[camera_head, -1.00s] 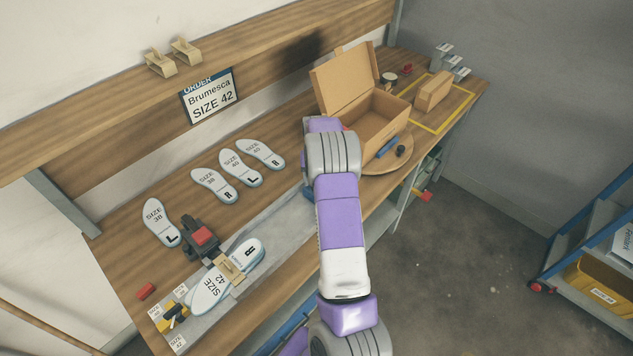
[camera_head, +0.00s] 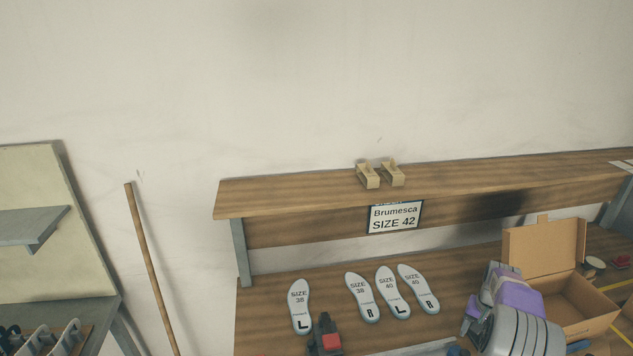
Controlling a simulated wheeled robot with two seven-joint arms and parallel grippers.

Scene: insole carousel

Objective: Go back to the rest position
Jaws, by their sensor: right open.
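My right arm comes up from the bottom edge at the right, in front of the cardboard box, with its purple and grey links showing. Only a small dark blue part of what looks like my right gripper (camera_head: 458,350) shows beside the arm at the bottom edge. Its fingers are mostly hidden or cut off, and I see nothing held in it. My left gripper is out of view.
Several insoles (camera_head: 357,298) lie on the bench, beside a black fixture with a red block (camera_head: 327,341). An open cardboard box (camera_head: 575,300) stands right. A pole (camera_head: 152,270) leans at the left.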

